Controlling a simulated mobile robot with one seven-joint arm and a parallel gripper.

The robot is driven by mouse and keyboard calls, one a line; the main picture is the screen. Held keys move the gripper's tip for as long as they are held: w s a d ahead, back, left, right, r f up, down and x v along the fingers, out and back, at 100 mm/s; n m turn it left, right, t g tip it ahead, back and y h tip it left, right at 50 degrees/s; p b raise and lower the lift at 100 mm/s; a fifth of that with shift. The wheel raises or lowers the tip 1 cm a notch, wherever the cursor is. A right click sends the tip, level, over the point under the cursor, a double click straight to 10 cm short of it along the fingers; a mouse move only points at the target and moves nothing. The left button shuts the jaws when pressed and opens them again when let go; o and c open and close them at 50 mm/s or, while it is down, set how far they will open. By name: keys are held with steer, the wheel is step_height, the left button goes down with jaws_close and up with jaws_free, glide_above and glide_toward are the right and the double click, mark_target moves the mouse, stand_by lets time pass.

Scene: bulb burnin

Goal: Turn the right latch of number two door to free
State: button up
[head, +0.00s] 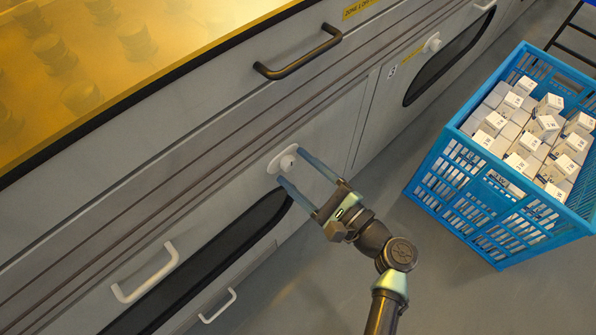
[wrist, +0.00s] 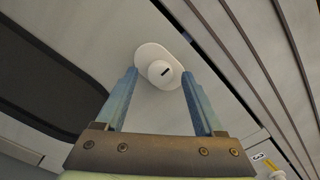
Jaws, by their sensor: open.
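The latch is a white round knob on a pale oval plate (head: 276,164), at the upper right corner of a grey door with a long dark window (head: 225,255). In the wrist view the knob (wrist: 157,77) carries a short dark slanted mark. My gripper (head: 292,168) is open, its two blue fingers pointing at the latch. In the wrist view the fingers of my gripper (wrist: 159,72) stand on either side of the knob, with gaps showing. I cannot tell whether the tips reach around it. No number is readable on this door.
A neighbouring door with its own white latch (head: 432,43) and window lies to the right. A black handle (head: 298,52) is above, and white handles (head: 145,273) are at lower left. A blue crate (head: 440,190) of white boxes stands on the floor at right.

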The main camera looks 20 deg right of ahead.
steer(key=shift+w, duration=0.2)
steer(key=shift+c, duration=0.2)
jaws_close()
stand_by(1.2)
